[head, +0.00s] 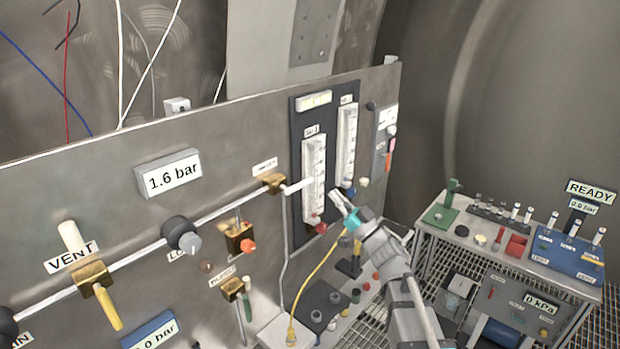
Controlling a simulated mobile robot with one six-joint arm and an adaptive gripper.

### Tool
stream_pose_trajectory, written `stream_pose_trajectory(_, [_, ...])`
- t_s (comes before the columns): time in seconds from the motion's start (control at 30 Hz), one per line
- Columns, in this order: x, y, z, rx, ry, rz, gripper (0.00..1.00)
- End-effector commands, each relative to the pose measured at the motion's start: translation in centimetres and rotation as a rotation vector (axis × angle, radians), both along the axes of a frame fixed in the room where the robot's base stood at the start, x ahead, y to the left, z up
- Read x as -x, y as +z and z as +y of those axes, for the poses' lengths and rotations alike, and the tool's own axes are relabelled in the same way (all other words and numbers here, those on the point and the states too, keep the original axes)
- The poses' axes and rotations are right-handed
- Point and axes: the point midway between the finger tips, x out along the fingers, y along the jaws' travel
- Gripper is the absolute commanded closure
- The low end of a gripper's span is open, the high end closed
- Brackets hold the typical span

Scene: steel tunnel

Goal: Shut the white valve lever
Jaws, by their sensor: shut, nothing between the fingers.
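The white valve lever (298,186) sticks out to the right from a brass valve body (273,182) on the upright grey panel. The valve sits at the right end of a slanting pipe, under a small label too small to read. The lever's free end is in front of the edge of the dark flowmeter board. My gripper (338,199) is to the right of the lever and a little lower, apart from it in the picture. Its fingers are shut and empty. How far it stands from the panel is hard to tell.
Flowmeter tubes (314,180) with a red knob (318,225) stand close behind my gripper. A bench (480,247) with instruments stands at right.

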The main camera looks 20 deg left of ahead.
Motion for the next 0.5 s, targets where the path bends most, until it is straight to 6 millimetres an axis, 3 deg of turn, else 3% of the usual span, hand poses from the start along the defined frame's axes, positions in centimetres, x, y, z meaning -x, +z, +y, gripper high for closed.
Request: stream_pose_trajectory(0.5, [-0.18, 0.31, 0.32, 0.001, 0.000, -0.001, 1.00])
